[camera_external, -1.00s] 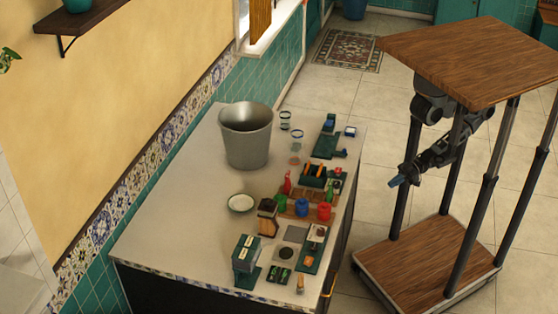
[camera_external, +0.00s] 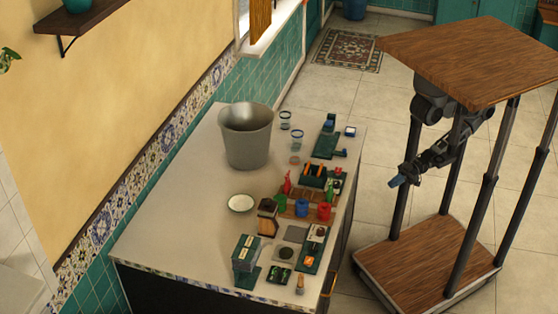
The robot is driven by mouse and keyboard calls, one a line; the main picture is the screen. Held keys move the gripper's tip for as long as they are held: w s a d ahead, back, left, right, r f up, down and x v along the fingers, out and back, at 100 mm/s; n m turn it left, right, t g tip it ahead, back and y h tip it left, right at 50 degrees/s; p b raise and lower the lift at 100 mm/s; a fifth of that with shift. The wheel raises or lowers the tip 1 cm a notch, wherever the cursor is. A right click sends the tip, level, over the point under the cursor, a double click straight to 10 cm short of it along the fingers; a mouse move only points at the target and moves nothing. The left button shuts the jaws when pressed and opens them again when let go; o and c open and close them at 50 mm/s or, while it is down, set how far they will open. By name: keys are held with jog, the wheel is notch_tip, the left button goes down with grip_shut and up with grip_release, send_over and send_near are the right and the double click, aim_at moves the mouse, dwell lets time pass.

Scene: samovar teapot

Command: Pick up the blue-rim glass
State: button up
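Two small clear glasses with bluish rims stand on the counter to the right of the metal bucket. The farther blue-rim glass (camera_external: 285,119) is close to the bucket's rim in the picture. The nearer glass (camera_external: 297,139) is just in front and to its right. I cannot tell from this view which one is the task's blue-rim glass. My gripper (camera_external: 396,182) hangs off the counter's right side, under the wooden top, well apart from both glasses. It is too small in the picture to tell whether its fingers are open or shut.
A large metal bucket (camera_external: 247,137) stands left of the glasses. A white bowl (camera_external: 241,203), red, green and blue cups and several small green trays crowd the counter's right side. The counter's left part (camera_external: 175,225) is bare. Floor lies between the counter and me.

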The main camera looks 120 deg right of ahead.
jog(key=o, duration=1.6)
jog(key=shift+w, duration=0.1)
